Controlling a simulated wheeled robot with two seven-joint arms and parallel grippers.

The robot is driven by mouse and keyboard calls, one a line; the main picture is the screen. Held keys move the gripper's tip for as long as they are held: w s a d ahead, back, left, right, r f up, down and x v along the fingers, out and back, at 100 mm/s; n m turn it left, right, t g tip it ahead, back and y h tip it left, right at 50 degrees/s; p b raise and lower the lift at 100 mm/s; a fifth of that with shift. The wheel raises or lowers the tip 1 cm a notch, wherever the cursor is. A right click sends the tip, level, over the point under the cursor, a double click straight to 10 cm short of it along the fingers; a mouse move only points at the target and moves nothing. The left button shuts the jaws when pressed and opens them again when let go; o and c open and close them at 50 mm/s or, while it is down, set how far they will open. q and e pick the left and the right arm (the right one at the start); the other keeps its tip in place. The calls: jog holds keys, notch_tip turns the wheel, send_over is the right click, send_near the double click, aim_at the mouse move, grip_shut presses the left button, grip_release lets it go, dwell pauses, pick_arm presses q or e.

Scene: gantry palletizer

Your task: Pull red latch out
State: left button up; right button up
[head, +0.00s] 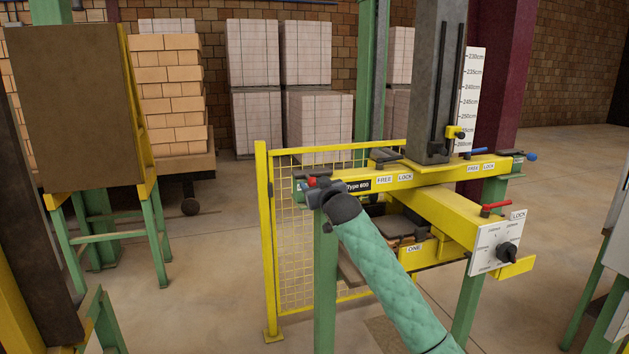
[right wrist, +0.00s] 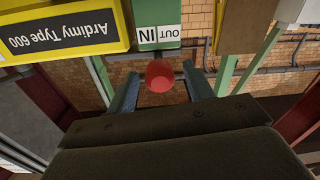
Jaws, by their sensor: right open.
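The red latch (right wrist: 158,78) shows as a round red knob in the right wrist view, just below a green-and-white plate marked IN and OUT (right wrist: 159,32). My right gripper (right wrist: 161,71) is open, with one finger on each side of the knob; I cannot tell whether either touches it. In the head view my right gripper (head: 322,190) is at the left end of the yellow beam (head: 437,175), and a bit of the red latch (head: 311,181) shows beside it. My left gripper is not in view.
A yellow mesh fence (head: 264,230) stands left of the beam. A second red handle (head: 495,207) sits by a dial panel (head: 493,245) at the right, and a blue-tipped lever (head: 530,156) is at the beam's far end.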

jog(key=shift+w+a, duration=0.1)
jog(key=shift+w, duration=0.25)
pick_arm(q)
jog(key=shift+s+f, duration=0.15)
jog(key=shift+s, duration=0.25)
